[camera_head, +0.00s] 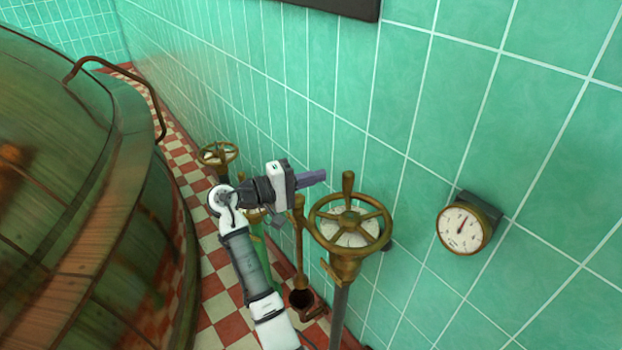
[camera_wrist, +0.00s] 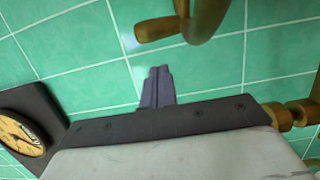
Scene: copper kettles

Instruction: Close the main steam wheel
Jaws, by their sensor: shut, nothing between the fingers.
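A large brass handwheel (camera_head: 349,217) with spokes, an upright peg handle and a pale dial beneath stands on a post by the tiled wall. No label is readable, so I cannot tell by name that it is the main steam wheel. My gripper (camera_head: 318,178) is shut and empty, just left of the wheel's peg and apart from it, with its purple-grey fingers pointing right. In the wrist view the shut fingers (camera_wrist: 158,73) sit below a brass peg handle (camera_wrist: 160,28) and part of a curved rim (camera_wrist: 205,16), with a gap between.
A smaller handwheel (camera_head: 217,153) stands farther back; another is partly hidden behind my arm. A brass pipe (camera_head: 299,245) rises left of the large wheel. A pressure gauge (camera_head: 463,228) is on the wall at right. A large copper kettle (camera_head: 75,190) fills the left.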

